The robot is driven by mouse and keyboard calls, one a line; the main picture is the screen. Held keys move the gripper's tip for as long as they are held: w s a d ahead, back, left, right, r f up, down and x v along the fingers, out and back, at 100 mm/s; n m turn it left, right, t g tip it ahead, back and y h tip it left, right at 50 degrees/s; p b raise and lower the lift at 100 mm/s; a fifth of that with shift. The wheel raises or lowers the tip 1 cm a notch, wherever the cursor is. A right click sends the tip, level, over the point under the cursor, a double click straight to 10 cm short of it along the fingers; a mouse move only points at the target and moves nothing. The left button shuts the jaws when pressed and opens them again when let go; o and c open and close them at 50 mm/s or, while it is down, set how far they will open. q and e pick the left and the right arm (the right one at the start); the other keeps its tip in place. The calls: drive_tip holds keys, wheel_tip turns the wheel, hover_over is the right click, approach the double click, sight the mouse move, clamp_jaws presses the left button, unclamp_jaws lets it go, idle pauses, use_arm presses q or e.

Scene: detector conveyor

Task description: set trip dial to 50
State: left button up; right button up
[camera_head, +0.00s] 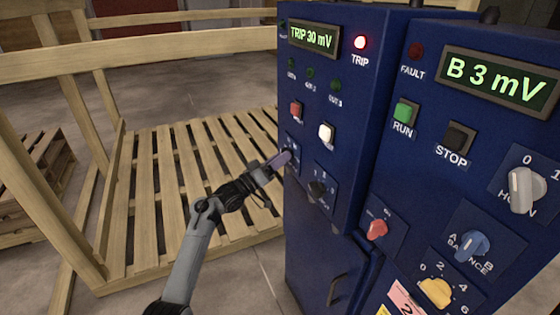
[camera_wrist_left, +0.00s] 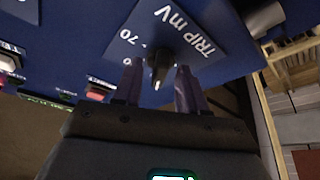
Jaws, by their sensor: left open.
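The trip dial (camera_wrist_left: 158,70) is a dark knob on a blue plate marked "TRIP mV", with "70" readable beside it in the left wrist view. Its pointed end faces down in that view. My left gripper (camera_wrist_left: 158,84) is open, with one finger on each side of the knob; I cannot tell whether they touch it. In the head view my left gripper (camera_head: 281,159) reaches the left panel and hides the dial. The green display (camera_head: 312,39) above reads "TRIP 30 mV". My right gripper is in neither view.
A red button (camera_head: 296,109), a white button (camera_head: 326,132) and a black knob (camera_head: 317,188) sit close to my left gripper. The right cabinet display (camera_head: 498,80) reads "B 3 mV". A wooden pallet (camera_head: 165,165) lies left of the cabinet.

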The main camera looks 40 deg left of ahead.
use_arm(q)
drive_tip(key=c, duration=0.3)
drive_tip(key=shift+s, duration=0.1)
clamp_jaws()
drive_tip(key=shift+f, duration=0.1)
drive_tip(key=shift+w+a+m+g+h+b, duration=0.1)
drive_tip(key=shift+m+g+h+b, duration=0.9)
drive_tip(key=shift+m, duration=1.85)
drive_tip(key=shift+w+a+m+g+h+b, duration=0.1)
drive_tip(key=shift+m+g+h+b, duration=0.25)
drive_tip(key=shift+m+h+b, duration=1.95)
drive_tip(key=shift+a+m+g+h+b, duration=0.1)
drive_tip(key=shift+m+g+h+b, duration=0.7)
drive_tip(key=shift+m, duration=2.55)
drive_tip(key=shift+r, duration=0.2)
